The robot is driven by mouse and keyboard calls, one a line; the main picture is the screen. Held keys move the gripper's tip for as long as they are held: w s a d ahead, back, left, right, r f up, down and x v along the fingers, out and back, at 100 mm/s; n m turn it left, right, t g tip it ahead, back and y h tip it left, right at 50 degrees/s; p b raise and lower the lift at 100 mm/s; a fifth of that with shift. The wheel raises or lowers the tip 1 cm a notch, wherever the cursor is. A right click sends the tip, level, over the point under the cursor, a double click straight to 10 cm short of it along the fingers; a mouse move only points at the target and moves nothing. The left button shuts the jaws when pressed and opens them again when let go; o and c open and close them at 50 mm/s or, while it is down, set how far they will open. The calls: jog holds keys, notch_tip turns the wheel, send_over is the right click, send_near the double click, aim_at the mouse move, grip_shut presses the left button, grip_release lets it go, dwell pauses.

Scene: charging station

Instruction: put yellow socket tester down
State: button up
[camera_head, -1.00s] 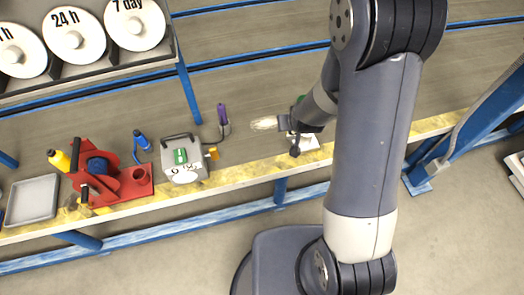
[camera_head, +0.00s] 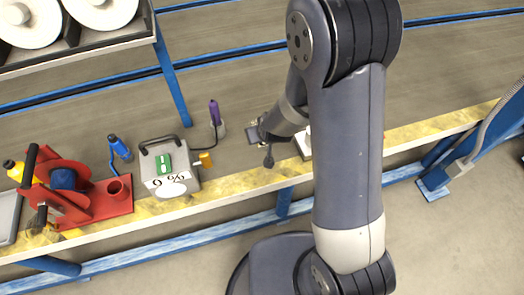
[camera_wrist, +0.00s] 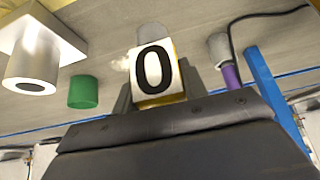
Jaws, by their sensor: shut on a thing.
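In the wrist view, the yellow socket tester (camera_wrist: 158,76) is between the fingers of my gripper (camera_wrist: 158,92). It has yellow sides and a white face with a black "0", and my gripper is shut on it. In the head view, my gripper (camera_head: 257,134) is over the bench, right of the grey box and the purple-handled tool. The tester cannot be made out there. Whether it touches the bench top is unclear.
On the bench stand a grey box (camera_head: 170,172) with a yellow plug (camera_head: 206,159), a purple-handled tool (camera_head: 214,112), a blue bottle (camera_head: 119,147) and a red reel stand (camera_head: 90,200). A white block (camera_wrist: 38,58) and green cylinder (camera_wrist: 83,92) are close to my gripper.

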aim_at(264, 145)
jog(key=shift+f+b, duration=1.15)
jog(key=shift+f, duration=1.95)
jog(key=shift+f, duration=0.25)
jog(key=o, duration=1.1)
jog(key=shift+c, duration=0.2)
jog(key=shift+r, duration=0.15)
